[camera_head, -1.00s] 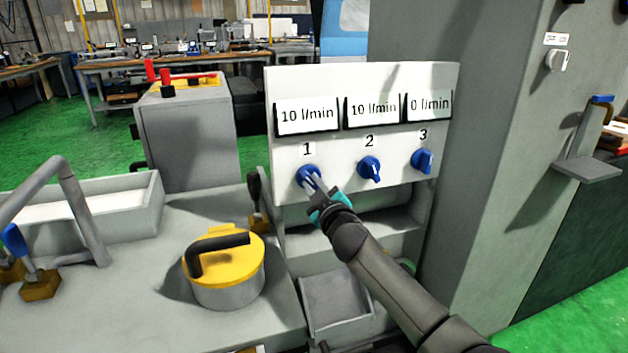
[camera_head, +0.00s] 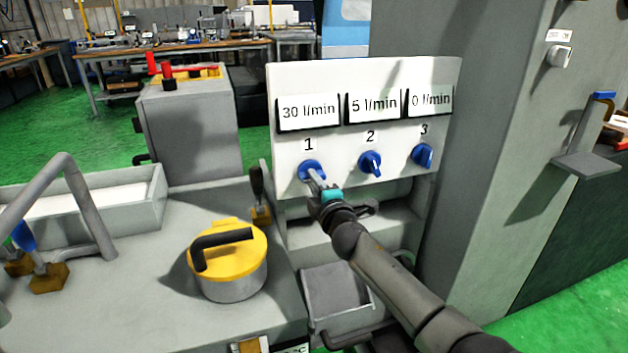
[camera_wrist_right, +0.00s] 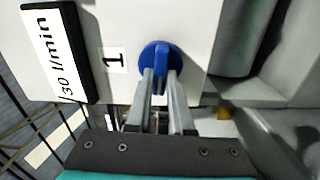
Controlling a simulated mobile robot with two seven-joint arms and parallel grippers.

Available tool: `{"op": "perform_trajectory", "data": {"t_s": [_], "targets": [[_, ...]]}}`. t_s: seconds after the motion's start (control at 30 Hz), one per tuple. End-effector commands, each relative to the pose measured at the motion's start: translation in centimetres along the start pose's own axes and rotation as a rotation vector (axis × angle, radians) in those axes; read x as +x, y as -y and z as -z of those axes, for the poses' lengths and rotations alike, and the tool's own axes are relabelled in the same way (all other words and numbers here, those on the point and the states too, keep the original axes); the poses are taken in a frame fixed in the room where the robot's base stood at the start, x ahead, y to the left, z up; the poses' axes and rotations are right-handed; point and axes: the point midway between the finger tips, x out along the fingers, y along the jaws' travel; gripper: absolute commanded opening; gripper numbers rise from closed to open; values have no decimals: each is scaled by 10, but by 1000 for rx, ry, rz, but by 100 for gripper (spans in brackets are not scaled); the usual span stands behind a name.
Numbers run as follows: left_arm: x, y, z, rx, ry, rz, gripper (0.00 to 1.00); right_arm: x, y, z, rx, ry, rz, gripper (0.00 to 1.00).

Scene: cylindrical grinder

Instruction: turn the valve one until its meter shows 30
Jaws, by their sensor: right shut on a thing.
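The blue valve one (camera_head: 311,170) sits under the label 1 on the white panel (camera_head: 335,75). Its meter (camera_head: 308,111) reads 30 l/min. My right gripper (camera_head: 318,179) is shut on the valve's handle. In the right wrist view, the two fingers of the gripper (camera_wrist_right: 160,80) stand on either side of the raised grip of the blue valve (camera_wrist_right: 148,57), and the meter (camera_wrist_right: 62,55) there also shows 30 l/min. My left gripper is not in view.
Valve two (camera_head: 370,163) is just right of valve one, with its meter (camera_head: 373,104) at 5 l/min. Valve three (camera_head: 422,155) has a meter (camera_head: 430,101) at 0 l/min. A yellow-lidded pot (camera_head: 228,262) stands on the grey machine bed at lower left.

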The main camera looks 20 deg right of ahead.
Motion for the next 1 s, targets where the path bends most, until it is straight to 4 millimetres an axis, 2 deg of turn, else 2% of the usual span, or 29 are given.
{"op": "perform_trajectory", "data": {"t_s": [0.3,0.77,0.8,1.0], "targets": [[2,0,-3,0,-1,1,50,0,2,0,-98,0,2,0],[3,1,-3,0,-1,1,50,0,2,0,-109,0,2,0],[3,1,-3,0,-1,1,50,0,2,0,-109,0,2,21],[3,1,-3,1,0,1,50,0,1,0,-108,0,1,44]]}}
